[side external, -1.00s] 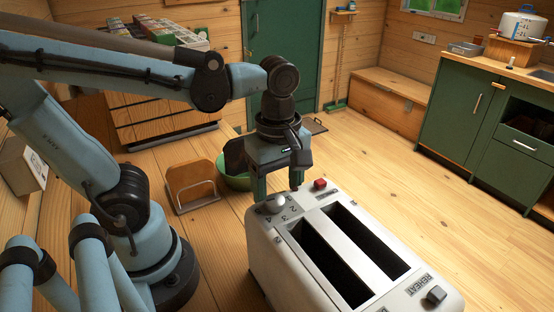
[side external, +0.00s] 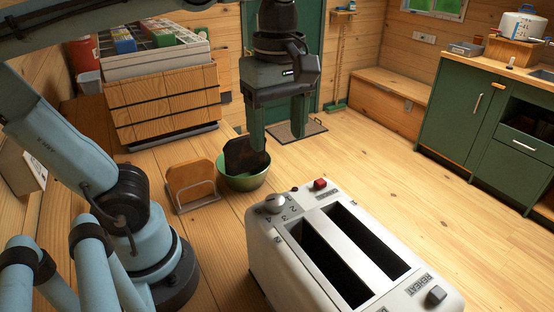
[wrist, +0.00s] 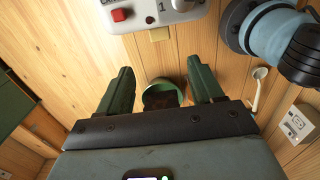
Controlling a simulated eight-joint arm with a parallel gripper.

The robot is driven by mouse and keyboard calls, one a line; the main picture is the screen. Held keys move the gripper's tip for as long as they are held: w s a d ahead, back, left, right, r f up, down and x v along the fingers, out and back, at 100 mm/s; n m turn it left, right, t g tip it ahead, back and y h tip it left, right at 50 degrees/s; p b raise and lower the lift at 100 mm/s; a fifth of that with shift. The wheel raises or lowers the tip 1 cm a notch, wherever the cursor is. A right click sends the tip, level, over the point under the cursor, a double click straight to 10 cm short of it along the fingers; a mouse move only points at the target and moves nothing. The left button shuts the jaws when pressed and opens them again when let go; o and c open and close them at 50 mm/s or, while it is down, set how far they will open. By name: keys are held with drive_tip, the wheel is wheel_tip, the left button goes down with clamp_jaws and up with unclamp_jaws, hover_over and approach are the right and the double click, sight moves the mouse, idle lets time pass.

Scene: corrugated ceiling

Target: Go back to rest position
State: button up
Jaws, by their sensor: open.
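My gripper (side external: 279,134) is open and empty. In the side external view it hangs above and behind the white toaster (side external: 262,244), with its fingers pointing down and clear of it. In the wrist view the gripper's two green fingers (wrist: 160,92) are spread apart, with the green bowl (wrist: 160,94) showing between them. The toaster's end with its red button shows at the top of the wrist view (wrist: 175,15). The toaster has two dark, empty-looking slots, a round knob and a red button.
The green bowl (side external: 243,182) holds a dark slice (side external: 240,157). A wire rack with a tan slice (side external: 190,183) stands left of it. A wooden crate (side external: 165,105) with several boxes is at the back left. Green cabinets (side external: 455,115) stand right; the air above the toaster is clear.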

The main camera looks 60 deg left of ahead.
drive_tip(key=shift+r, duration=0.1)
idle(0.3)
drive_tip(key=w+a+f+m+t, duration=0.2)
drive_tip(key=f+m, duration=0.3)
drive_tip(key=m, duration=0.4)
drive_tip(key=w+a+f+m+t, duration=0.2)
drive_tip(key=f+m+t, duration=0.3)
drive_tip(key=m, duration=0.4)
drive_tip(key=shift+x, duration=0.8)
drive_tip(key=shift+r, duration=0.1)
